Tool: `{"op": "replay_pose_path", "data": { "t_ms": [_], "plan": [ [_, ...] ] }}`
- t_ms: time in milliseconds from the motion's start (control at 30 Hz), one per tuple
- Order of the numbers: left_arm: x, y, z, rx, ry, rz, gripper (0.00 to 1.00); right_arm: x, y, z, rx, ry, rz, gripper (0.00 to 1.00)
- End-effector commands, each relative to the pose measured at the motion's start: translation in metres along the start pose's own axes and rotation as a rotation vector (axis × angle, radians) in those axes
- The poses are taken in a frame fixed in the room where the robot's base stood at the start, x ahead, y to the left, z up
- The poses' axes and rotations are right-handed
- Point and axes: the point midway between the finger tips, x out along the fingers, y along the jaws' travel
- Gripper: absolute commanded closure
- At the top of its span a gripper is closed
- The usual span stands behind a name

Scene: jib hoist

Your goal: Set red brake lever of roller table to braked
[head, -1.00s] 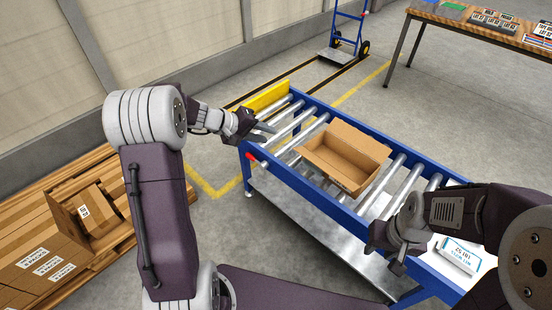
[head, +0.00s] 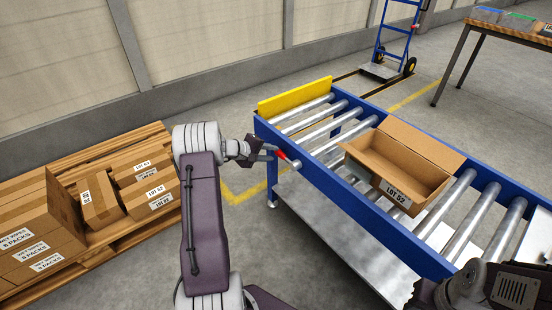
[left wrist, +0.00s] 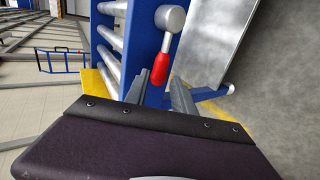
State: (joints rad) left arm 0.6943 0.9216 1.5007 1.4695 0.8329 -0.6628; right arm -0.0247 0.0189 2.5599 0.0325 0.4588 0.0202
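The roller table (head: 345,203) has a blue frame and steel rollers. Its red brake lever (head: 281,154) sits on the near side rail by the left end. In the left wrist view the red grip (left wrist: 160,69) extends from a round grey hub (left wrist: 170,18) toward my gripper. My left gripper (head: 270,152) is at the lever; in the left wrist view its two fingers (left wrist: 159,92) are apart, with the tip of the red grip in line with the gap. I cannot tell whether they touch it. My right gripper is at the bottom right edge, its fingers not clearly seen.
An open cardboard box (head: 398,170) stands on the rollers. A yellow end stop (head: 295,96) closes the table's left end. A pallet (head: 110,152) with cartons stands at left. A blue hand truck (head: 395,45) and a table (head: 508,32) are behind. Floor between pallet and roller table is clear.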

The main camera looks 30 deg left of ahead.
Motion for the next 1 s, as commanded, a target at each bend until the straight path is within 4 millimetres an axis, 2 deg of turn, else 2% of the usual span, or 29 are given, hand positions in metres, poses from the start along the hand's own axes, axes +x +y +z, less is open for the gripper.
{"op": "replay_pose_path", "data": {
  "t_ms": [33,200,500,600,633,1000],
  "plan": [
    [0.013,-0.003,0.001,0.002,-0.002,0.001,0.7,0.008,0.0,0.001,0.0,0.0,0.0,0.64],
    [0.032,-0.001,0.0,0.001,-0.001,0.0,0.7,0.014,0.0,0.002,0.0,0.0,0.0,0.64],
    [0.035,0.0,0.0,0.0,0.0,0.0,0.7,0.014,0.0,0.002,0.0,0.0,0.0,0.64],
    [0.034,0.0,0.0,0.0,0.0,0.0,0.97,0.014,0.0,0.002,0.0,0.0,0.0,0.64],
    [0.034,0.0,0.0,0.0,0.0,0.0,1.0,0.014,0.0,0.002,0.0,0.0,0.0,0.64],
    [0.034,0.0,0.0,0.0,0.0,-0.001,1.0,0.014,0.0,0.002,0.0,0.0,0.0,0.64]
  ]
}}
